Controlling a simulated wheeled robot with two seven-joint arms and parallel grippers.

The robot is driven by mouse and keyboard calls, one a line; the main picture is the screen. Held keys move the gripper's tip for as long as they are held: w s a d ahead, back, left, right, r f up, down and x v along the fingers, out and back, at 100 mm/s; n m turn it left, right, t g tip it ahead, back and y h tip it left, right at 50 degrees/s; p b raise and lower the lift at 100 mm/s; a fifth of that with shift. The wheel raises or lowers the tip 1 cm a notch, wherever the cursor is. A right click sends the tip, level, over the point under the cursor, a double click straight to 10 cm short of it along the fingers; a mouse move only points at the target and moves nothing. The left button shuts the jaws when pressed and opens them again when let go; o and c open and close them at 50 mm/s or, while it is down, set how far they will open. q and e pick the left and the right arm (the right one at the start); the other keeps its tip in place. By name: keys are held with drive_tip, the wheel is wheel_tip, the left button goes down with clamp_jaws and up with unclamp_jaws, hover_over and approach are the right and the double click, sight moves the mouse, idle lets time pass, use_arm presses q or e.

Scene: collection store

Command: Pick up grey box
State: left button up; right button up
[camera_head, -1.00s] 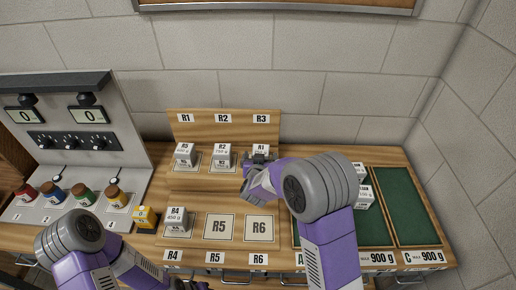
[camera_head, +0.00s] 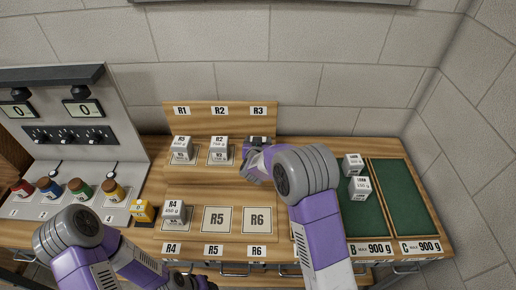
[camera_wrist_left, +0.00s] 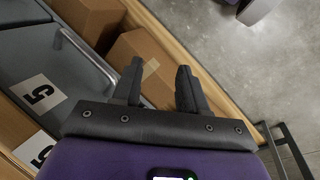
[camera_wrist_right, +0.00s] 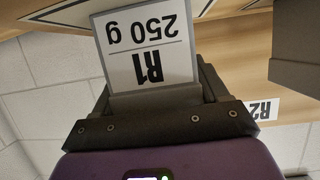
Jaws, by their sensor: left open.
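A small light grey box labelled R1 250 g (camera_wrist_right: 148,45) sits between the fingers of my right gripper (camera_wrist_right: 155,80) in the right wrist view; it fills the gap, but whether the fingers press on it is unclear. In the head view, my right gripper (camera_head: 256,145) is at the R3 place of the raised shelf and hides most of that box. Similar grey boxes stand at the R1 place (camera_head: 181,150), the R2 place (camera_head: 219,150) and the R4 place (camera_head: 174,212). My left gripper (camera_wrist_left: 160,85) is open and empty, low before the bench.
Two more grey boxes (camera_head: 353,166) (camera_head: 359,188) stand on a green tray; the green tray C (camera_head: 401,200) is bare. R5 (camera_head: 220,220) and R6 (camera_head: 257,220) are empty. Coloured jars (camera_head: 81,190) and a yellow block (camera_head: 143,211) are left. Brown cartons (camera_wrist_left: 150,65) lie near my left gripper.

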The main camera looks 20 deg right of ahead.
drive_tip(key=c, duration=0.7)
drive_tip(key=shift+c, duration=0.2)
drive_tip(key=shift+r, duration=0.15)
